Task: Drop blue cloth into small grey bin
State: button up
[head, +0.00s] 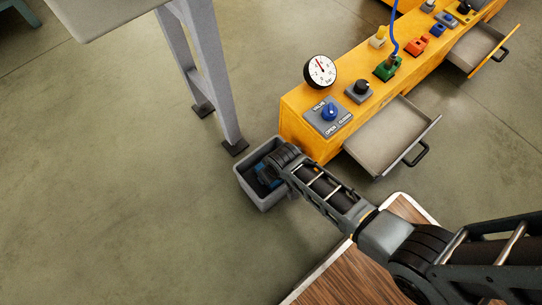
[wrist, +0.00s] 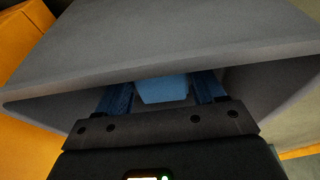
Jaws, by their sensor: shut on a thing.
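The small grey bin (head: 262,200) stands on the floor beside the left end of the yellow console. My gripper is over and partly inside the bin, reaching in from the right in the head view. In the wrist view my gripper (wrist: 162,98) has its two dark blue fingers on either side of the light blue cloth (wrist: 162,88) and is shut on it. The bin's grey wall (wrist: 180,35) fills the wrist view around the fingers. In the head view the cloth cannot be told apart from the gripper. The bin's floor is mostly hidden.
The yellow console (head: 300,130) stands close to the bin, with a gauge (head: 320,71), a blue valve knob (head: 329,112) and an open drawer (head: 385,140). A grey table leg (head: 222,100) stands behind the bin. A wooden surface (head: 345,280) lies under my arm. Floor to the left is clear.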

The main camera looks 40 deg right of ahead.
jog(key=shift+f, duration=0.15)
jog(key=o, duration=1)
jog(key=p+v, duration=0.6)
jog(key=v, duration=0.6)
